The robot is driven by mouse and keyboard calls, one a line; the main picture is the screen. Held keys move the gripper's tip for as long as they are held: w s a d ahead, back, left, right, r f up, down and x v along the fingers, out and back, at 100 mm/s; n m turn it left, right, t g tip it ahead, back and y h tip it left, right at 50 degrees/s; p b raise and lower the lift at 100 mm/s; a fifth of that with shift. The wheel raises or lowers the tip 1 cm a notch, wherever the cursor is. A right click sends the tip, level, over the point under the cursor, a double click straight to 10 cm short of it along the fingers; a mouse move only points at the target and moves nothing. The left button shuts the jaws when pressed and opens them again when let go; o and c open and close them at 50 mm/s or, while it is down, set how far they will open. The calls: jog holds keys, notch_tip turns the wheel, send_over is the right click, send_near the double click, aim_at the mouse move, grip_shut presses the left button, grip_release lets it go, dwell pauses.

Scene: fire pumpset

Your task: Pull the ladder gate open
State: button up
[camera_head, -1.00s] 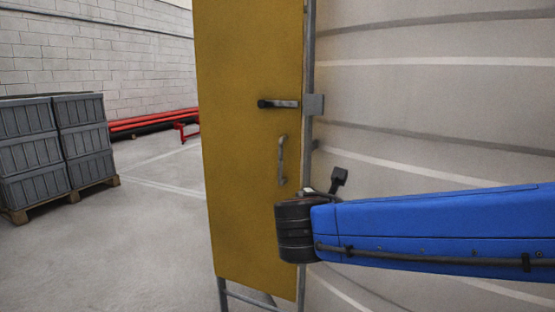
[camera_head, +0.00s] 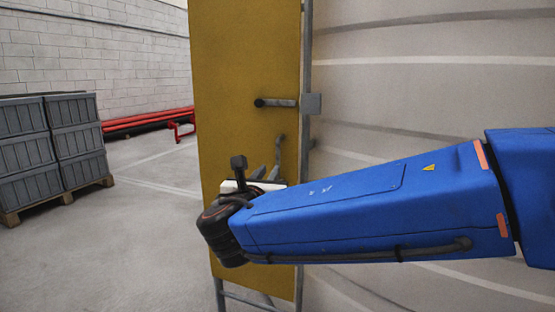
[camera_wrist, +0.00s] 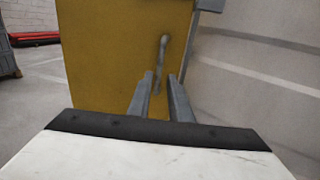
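The ladder gate (camera_head: 228,110) is a tall yellow panel in a grey frame, upright in the head view. It carries a black-tipped lever latch (camera_head: 276,103) and, below that, a grey vertical pull handle (camera_head: 279,150). My gripper (camera_head: 268,172) is in front of the gate, by the lower part of the pull handle, partly hidden by my blue arm. In the wrist view, my gripper (camera_wrist: 160,86) has its two fingers apart, and the pull handle (camera_wrist: 162,55) lines up between and beyond them. I cannot tell whether the handle's lower end is inside the finger gap.
A grey, banded curved wall (camera_head: 430,90) stands close to the right of the gate. Grey crates (camera_head: 45,150) sit on a wooden pallet at the left. Red pipes (camera_head: 150,120) lie by the brick wall. The floor between crates and gate is clear.

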aim_at(277, 159)
jog(key=w, duration=0.4)
jog(key=w+d, duration=0.1)
jog(key=w, duration=0.3)
jog(key=w+d, duration=0.1)
jog(key=w, duration=0.3)
jog(key=shift+w, duration=0.2)
jog(key=shift+c, duration=0.6)
grip_shut()
